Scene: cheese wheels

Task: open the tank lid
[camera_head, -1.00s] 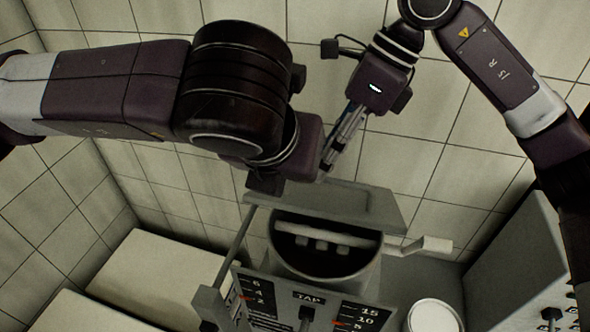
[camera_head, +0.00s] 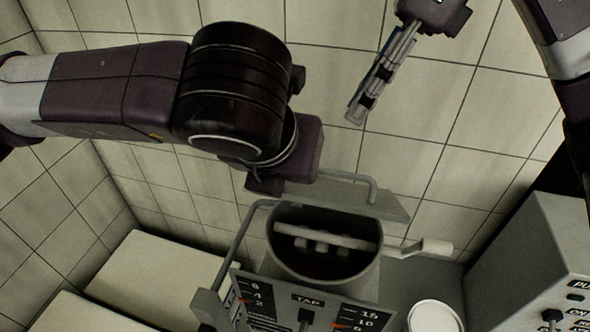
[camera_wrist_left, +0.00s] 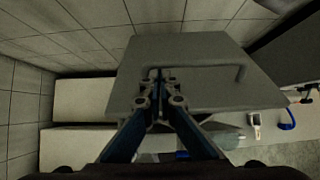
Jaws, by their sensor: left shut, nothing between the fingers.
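The tank (camera_head: 370,275) stands in the head view with its round mouth uncovered and an inner bar showing. The grey tank lid (camera_head: 390,207) is raised behind the mouth, seen nearly edge-on, with its bent handle (camera_head: 372,186) on the far side. In the left wrist view the lid (camera_wrist_left: 205,95) is a flat plate with its handle (camera_wrist_left: 240,72). My left gripper (camera_wrist_left: 158,76) is shut and empty, its tips in front of the plate; contact is unclear. The arm hides its fingers in the head view. My right gripper (camera_head: 356,112) looks shut and empty, above and apart from the lid.
A side crank (camera_head: 432,246) sticks out right of the mouth. A white round container (camera_head: 433,316) stands at lower right, near a grey control box (camera_head: 540,255). Pale blocks (camera_head: 150,275) lie at left. A tiled wall is behind.

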